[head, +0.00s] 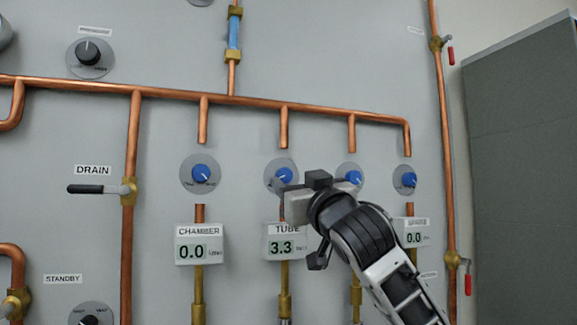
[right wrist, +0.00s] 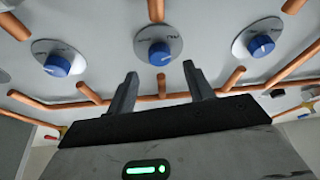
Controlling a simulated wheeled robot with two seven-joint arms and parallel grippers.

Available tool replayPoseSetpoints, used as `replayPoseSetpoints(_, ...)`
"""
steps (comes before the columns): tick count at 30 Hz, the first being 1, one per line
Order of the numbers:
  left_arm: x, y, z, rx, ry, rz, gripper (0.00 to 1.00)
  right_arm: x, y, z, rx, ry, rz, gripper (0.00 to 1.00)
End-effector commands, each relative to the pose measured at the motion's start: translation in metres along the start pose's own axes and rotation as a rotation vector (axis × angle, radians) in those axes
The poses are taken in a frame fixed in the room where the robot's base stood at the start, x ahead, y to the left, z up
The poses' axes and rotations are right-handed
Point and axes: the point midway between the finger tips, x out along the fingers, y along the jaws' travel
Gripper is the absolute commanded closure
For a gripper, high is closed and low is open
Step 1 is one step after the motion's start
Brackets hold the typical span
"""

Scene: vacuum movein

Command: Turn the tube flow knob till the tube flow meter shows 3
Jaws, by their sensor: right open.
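The tube flow knob (head: 284,175) is a blue knob on a round grey plate, above the tube flow meter (head: 287,246). The meter reads 3.3; my right gripper partly covers its right side. My right gripper (head: 281,187) is open just in front of the tube knob and overlaps the lower part of its plate. In the right wrist view the fingers (right wrist: 159,75) are spread, with the blue tube knob (right wrist: 159,53) beyond and between their tips. No contact with the knob shows. My left gripper is not in view.
The chamber knob (head: 199,173) and chamber meter (head: 193,247), reading 0.0, are to the left. Two more blue knobs (head: 350,174) (head: 404,179) are to the right. Copper pipes (head: 250,102) run above. A black drain handle (head: 86,189) sticks out at left.

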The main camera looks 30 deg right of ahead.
Motion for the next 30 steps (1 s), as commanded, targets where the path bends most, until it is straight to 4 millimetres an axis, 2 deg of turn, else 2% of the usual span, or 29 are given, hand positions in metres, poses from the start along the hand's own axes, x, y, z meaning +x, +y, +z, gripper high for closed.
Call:
replayPoseSetpoints(1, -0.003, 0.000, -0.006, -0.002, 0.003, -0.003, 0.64, 0.011, 0.001, -0.004, 0.002, -0.002, 0.001, 0.48)
replayPoseSetpoints(3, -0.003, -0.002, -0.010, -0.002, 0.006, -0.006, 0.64, 0.022, 0.000, -0.003, 0.002, -0.001, 0.000, 0.48)
replayPoseSetpoints(7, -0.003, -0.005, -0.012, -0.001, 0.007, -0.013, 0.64, 0.035, 0.000, -0.002, 0.001, 0.000, 0.000, 0.48)
replayPoseSetpoints(19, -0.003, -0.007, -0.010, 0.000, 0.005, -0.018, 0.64, 0.042, 0.000, 0.000, 0.000, 0.001, 0.000, 0.48)
replayPoseSetpoints(20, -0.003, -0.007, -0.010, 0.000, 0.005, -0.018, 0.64, 0.042, 0.000, 0.000, 0.000, 0.001, 0.000, 0.53)
replayPoseSetpoints(24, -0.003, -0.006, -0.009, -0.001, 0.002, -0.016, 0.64, 0.042, 0.000, 0.000, 0.000, 0.001, 0.000, 0.92)
replayPoseSetpoints(30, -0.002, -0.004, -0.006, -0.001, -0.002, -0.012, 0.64, 0.042, -0.002, 0.001, 0.021, 0.001, 0.006, 0.93)
